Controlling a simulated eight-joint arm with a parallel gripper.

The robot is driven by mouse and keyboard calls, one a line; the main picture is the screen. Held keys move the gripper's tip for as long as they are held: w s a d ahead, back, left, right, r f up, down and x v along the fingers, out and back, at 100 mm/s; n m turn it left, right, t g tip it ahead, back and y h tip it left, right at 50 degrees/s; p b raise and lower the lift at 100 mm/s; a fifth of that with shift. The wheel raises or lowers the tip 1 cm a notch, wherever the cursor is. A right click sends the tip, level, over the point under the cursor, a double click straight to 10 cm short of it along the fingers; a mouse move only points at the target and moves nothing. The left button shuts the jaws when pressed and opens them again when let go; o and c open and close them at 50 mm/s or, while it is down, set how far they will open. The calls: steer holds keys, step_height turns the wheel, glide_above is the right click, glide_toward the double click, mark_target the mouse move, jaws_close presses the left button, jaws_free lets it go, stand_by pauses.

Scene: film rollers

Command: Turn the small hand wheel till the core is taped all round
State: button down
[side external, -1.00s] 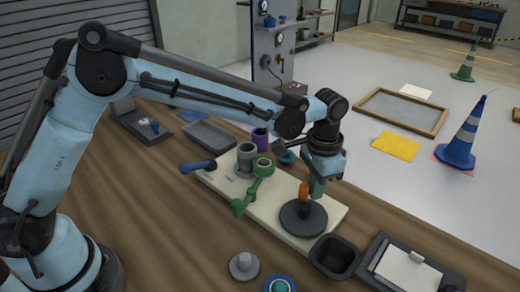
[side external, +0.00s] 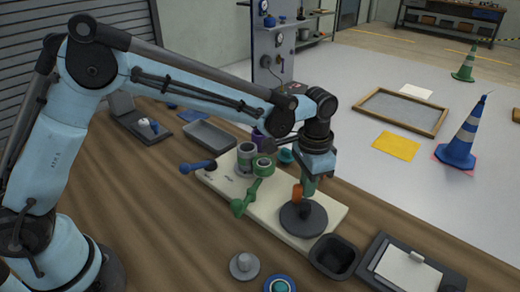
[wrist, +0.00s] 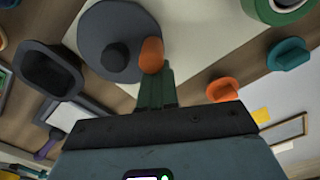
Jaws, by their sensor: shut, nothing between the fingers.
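The hand wheel (side external: 292,223) is a dark grey disc with a dark hub and an upright orange knob (side external: 297,193) at its far edge. In the wrist view the disc (wrist: 92,38) and orange knob (wrist: 151,54) show at top left. My gripper (side external: 308,190) has green fingers, shut and empty, just right of the knob; in the wrist view the fingertips (wrist: 155,78) meet the knob's edge, and I cannot tell if they press on it. A green tape roll (side external: 264,168) and a grey cylinder (side external: 245,158) stand on the board; I cannot tell which part is the core.
A black bin (side external: 335,257) and a clipboard tray (side external: 410,270) lie in front and right. A grey knob piece (side external: 243,265) stands at the front. The table's left front is clear.

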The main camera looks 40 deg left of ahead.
steer(key=shift+a, duration=0.1)
steer(key=shift+s+a, duration=0.35)
steer(key=shift+a, duration=0.1)
